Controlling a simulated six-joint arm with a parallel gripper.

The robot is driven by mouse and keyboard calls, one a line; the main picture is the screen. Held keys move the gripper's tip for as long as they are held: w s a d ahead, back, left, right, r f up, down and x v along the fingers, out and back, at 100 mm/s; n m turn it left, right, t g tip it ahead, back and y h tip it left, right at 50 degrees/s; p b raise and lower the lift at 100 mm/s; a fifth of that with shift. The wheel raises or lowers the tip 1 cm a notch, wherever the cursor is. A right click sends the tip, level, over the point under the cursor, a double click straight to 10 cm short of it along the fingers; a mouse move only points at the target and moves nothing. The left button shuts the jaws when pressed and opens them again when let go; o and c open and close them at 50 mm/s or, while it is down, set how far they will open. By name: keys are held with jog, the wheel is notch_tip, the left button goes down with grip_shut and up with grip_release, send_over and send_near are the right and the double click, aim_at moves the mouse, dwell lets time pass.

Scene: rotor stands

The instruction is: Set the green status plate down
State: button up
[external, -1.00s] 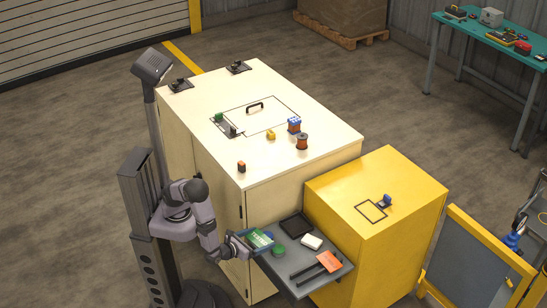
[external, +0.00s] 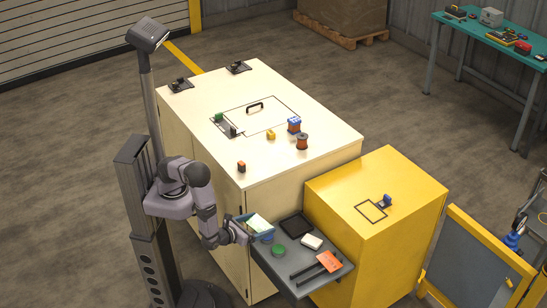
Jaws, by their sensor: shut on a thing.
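The green status plate (external: 258,223) shows as a pale green, tilted face in the external view, just above the left end of the grey shelf. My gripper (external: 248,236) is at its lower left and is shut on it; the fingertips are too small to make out. Blue edges (external: 266,236) show around and below the plate. I cannot tell whether they belong to a tray or to the held piece. The contact between plate, blue part and shelf is hidden.
The grey shelf (external: 288,286) carries a green round piece (external: 278,251), a black tray (external: 297,226), a white block (external: 312,242), and an orange piece (external: 329,262) by dark bars. The cream cabinet (external: 215,145) and yellow cabinet (external: 400,185) stand close by.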

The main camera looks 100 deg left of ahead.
aim_at(305, 272)
jog(key=shift+f, duration=0.15)
dwell(0.3)
jog(key=shift+n+g+y, duration=0.5)
jog(key=shift+n+g, duration=0.3)
jog(key=shift+g, duration=0.1)
jog(key=w+f+b, duration=0.2)
jog(key=f+b, duration=0.2)
jog(key=b, duration=0.1)
jog(key=w+f+b, duration=0.2)
jog(key=f+b, duration=0.2)
jog(key=b, duration=0.1)
jog(key=w+f+b, duration=0.2)
jog(key=f+b, duration=0.3)
jog(key=shift+w+a+f, duration=0.1)
jog(key=shift+w+a, duration=0.15)
jog(key=shift+w, duration=0.15)
jog(key=w+b, duration=0.1)
jog(key=w+d, duration=0.1)
jog(key=w, duration=0.1)
jog(key=w+d+b, duration=0.1)
jog(key=w, duration=0.1)
jog(key=shift+w+d+b, duration=0.15)
jog(key=shift+w+b, duration=0.1)
jog(key=shift+b, duration=0.05)
jog(key=w+d+r+m+t+h, duration=0.2)
jog(key=w+d+r, duration=0.3)
jog(key=w, duration=0.3)
jog(key=shift+w+d+r+m+t, duration=0.4)
jog(key=shift+r+m+t, duration=0.1)
jog(key=shift+m+t, duration=0.25)
